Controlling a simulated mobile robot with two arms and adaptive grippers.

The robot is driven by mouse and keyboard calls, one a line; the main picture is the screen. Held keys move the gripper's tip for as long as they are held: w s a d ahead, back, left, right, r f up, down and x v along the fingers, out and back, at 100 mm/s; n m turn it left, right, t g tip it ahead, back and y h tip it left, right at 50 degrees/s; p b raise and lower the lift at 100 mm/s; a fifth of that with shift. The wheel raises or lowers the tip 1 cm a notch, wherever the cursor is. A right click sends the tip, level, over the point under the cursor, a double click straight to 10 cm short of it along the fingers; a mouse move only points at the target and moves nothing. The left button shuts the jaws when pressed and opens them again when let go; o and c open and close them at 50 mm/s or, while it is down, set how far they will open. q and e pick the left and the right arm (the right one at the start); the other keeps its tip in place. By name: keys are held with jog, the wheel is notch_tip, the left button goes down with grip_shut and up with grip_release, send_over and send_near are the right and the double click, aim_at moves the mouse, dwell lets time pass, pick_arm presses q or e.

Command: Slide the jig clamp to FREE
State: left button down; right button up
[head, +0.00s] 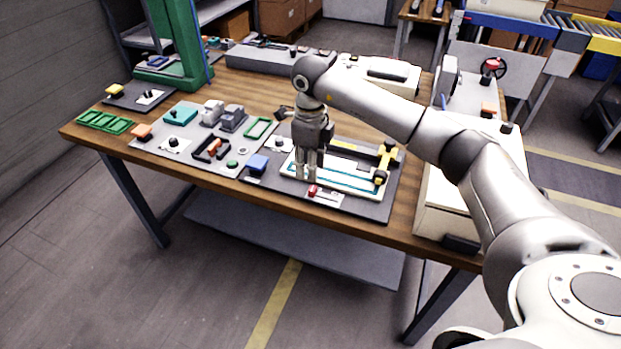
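The jig is a white plate with a teal outline (345,177) on a dark grey mat (378,210) at the right of the table. Yellow-and-black clamp pieces (383,160) stand at its right side. A small red slider knob (312,190) sits on a pale labelled strip (328,197) at the jig's front edge; I take it for the clamp slide, but its label is too small to read. My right gripper (306,180) points down over the jig's left part, fingertips just behind the red knob. Whether they touch it, or hold anything, I cannot tell. My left gripper is out of view.
A blue block (257,164) lies left of the jig. A grey board (150,146) with several parts and green trays (104,122) fill the table's left. A green stand (185,45) rises behind.

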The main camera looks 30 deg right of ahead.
jog(key=shift+r, duration=2.3)
